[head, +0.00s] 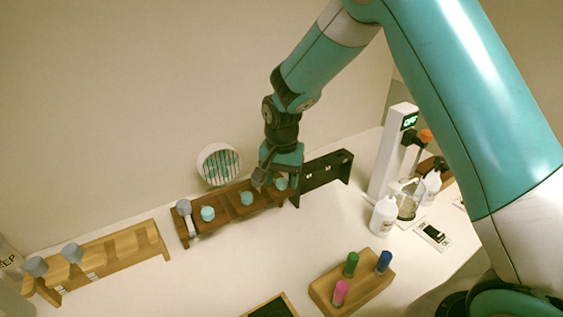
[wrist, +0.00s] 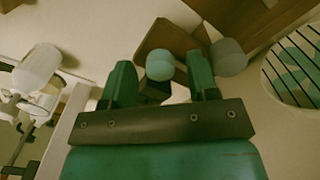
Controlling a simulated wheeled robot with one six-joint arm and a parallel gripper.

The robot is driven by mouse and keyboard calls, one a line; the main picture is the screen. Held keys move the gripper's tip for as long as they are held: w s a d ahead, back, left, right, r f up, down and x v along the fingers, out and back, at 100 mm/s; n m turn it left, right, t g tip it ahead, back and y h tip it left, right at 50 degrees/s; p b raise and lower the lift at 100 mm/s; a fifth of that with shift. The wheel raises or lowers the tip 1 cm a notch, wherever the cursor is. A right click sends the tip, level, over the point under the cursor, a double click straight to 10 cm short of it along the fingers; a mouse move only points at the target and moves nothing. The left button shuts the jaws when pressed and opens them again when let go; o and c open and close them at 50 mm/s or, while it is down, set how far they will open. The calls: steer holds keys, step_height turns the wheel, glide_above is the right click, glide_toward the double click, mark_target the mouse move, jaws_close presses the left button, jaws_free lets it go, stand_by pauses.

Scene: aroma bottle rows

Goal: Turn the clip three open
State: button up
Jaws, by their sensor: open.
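A dark brown rack (head: 228,215) stands near the wall, with several teal round caps along it. My gripper (head: 278,176) is open over its right end, close to the rightmost teal cap (head: 281,184). In the wrist view this teal cap (wrist: 160,67) shows between the two spread fingers, apart from both. A grey round knob (wrist: 228,57) is just outside the right finger. Which part is clip three is not labelled, and its body is mostly hidden by the fingers. At the rack's left end, another grey knob (head: 183,207) sits on a pale clip.
A light wooden rack (head: 120,258) with grey knobs is at left, and a dark holed stand (head: 325,170) at right. A round grille (head: 219,164) is behind. A wooden block (head: 322,292) with coloured tubes stands in front; white bottles (head: 384,215) are at right. The middle table is clear.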

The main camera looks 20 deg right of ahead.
mark_target(282, 181)
step_height(282, 181, up, 17)
steer(key=b, duration=0.3)
steer(key=shift+s+r, duration=0.1)
steer(key=s+a+f+n+y, duration=0.1)
steer(key=s+a+n+y, duration=0.1)
steer(key=s+n, duration=0.5)
steer(key=s+a+f+n+y, duration=0.1)
steer(key=s+n, duration=0.6)
steer(key=s, duration=1.3)
steer(key=shift+s+a+y, duration=0.25)
steer(key=shift+a+y, duration=0.35)
steer(key=shift+a, duration=0.25)
